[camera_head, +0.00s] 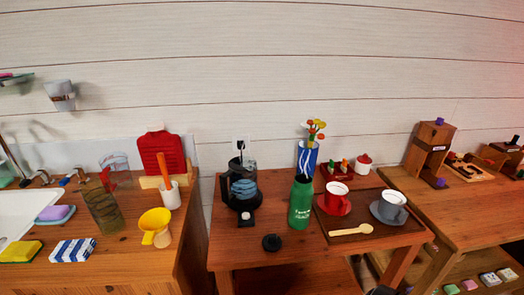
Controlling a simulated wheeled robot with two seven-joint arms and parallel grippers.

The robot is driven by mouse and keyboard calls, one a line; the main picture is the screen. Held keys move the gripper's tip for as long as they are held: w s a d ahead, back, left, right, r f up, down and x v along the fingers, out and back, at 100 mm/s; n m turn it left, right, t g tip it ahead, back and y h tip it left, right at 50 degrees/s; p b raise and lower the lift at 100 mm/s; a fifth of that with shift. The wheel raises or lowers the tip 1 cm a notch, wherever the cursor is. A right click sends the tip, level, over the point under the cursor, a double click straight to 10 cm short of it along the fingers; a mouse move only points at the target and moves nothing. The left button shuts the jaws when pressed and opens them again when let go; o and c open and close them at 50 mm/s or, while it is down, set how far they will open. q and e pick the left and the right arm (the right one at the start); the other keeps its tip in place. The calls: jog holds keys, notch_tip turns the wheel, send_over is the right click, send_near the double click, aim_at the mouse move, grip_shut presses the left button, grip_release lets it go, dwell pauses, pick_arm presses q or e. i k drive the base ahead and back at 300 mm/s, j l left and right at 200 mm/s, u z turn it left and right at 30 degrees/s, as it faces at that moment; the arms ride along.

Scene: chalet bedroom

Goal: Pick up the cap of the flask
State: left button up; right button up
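The green flask (300,203) stands upright on the middle wooden table, with white lettering on its side. No cap sits on its mouth. A round black cap (271,242) lies on the bare wood in front and to the left of the flask, apart from it. Neither of my grippers can be made out. A small dark shape cuts into the bottom edge right of centre, and I cannot tell what it is.
Right of the flask, a brown tray (380,236) holds a red cup (336,198), a grey cup (390,207) and a wooden spoon (350,230). Table around the cap is clear.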

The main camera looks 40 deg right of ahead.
aim_at(271, 242)
jog(key=z, duration=1.7)
